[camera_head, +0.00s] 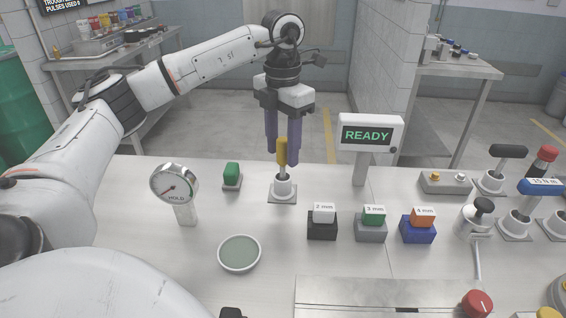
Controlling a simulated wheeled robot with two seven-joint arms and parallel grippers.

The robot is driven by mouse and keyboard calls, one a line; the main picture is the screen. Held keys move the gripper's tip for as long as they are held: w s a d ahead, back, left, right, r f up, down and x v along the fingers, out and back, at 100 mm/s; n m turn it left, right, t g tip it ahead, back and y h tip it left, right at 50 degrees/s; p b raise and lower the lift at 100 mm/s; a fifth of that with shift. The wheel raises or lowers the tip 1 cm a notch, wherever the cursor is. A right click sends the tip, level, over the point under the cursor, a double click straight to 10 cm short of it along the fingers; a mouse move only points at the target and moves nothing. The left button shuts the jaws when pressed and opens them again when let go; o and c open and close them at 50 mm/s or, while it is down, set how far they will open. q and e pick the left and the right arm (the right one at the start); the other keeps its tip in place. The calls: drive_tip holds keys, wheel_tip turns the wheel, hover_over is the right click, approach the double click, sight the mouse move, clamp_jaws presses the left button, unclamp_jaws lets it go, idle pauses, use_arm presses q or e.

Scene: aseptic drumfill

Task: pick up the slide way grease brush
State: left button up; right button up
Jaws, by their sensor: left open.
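A brush with a yellow handle (282,152), which I take for the slide way grease brush, stands upright in a white holder cup (283,188) on the bench. Its lower end is hidden inside the cup. My left gripper (282,157) points down from above with its two purple fingers apart. In the picture the handle's upper part shows between the fingertips. I cannot tell whether either finger touches it. My right gripper is not in view.
A dial gauge (174,187) and a green block (232,175) stand left of the cup. A READY display (368,136) stands to the right, behind black (322,228), grey (370,229) and blue (418,231) blocks. A round dish (239,253) lies in front.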

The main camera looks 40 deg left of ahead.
sight(283, 157)
use_arm(q)
drive_tip(key=shift+f, duration=1.5)
clamp_jaws()
drive_tip(key=shift+r, duration=5.05)
